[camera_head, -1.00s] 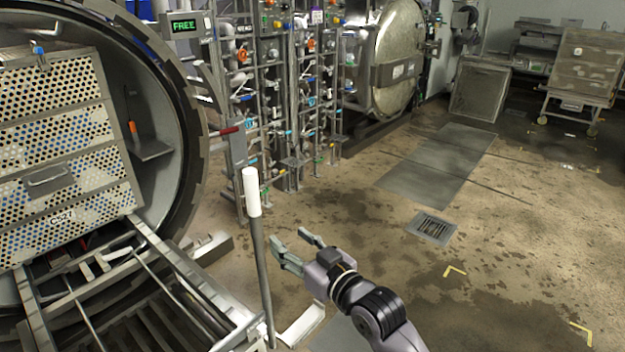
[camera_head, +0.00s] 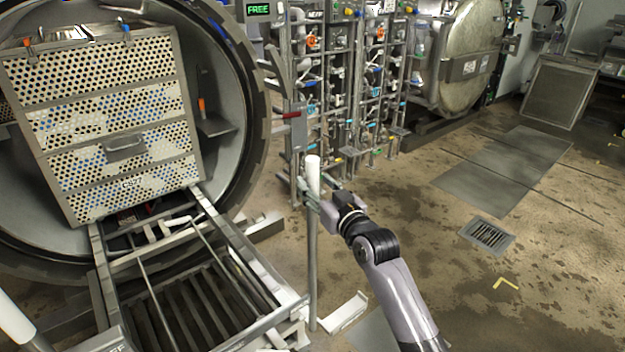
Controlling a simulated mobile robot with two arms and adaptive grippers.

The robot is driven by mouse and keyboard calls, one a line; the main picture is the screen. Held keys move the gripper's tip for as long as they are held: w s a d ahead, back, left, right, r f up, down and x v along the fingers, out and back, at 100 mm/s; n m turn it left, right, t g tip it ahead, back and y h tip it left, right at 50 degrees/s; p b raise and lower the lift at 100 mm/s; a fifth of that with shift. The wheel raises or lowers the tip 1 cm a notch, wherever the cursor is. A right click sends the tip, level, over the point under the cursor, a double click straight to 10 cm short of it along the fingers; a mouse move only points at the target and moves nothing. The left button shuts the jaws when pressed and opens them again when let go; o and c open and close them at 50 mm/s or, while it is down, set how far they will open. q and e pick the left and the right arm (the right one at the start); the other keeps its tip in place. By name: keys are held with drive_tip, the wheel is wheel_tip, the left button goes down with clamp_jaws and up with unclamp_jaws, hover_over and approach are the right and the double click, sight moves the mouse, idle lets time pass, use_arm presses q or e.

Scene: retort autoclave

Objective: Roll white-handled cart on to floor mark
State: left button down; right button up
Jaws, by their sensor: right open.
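The cart (camera_head: 232,262) is a grey metal frame with rails and slats, standing against the mouth of the open retort. Its white handle (camera_head: 313,172) tops an upright post at the cart's right corner. A second white handle (camera_head: 14,322) shows at the lower left edge. My right gripper (camera_head: 314,203) is at the lower part of the right handle, its open fingers by the grip; the handle hides part of them. A yellow corner of the floor mark (camera_head: 506,283) lies on the floor at the right. My left gripper is out of view.
A perforated crate stack (camera_head: 110,130) sits inside the retort (camera_head: 250,150), beyond the cart. A display (camera_head: 258,9) reads FREE. Pipes and valves (camera_head: 350,90) stand behind the handle. A floor drain (camera_head: 487,235) lies right of my arm, with open wet floor around it.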

drive_tip(key=shift+x, duration=1.25)
clamp_jaws()
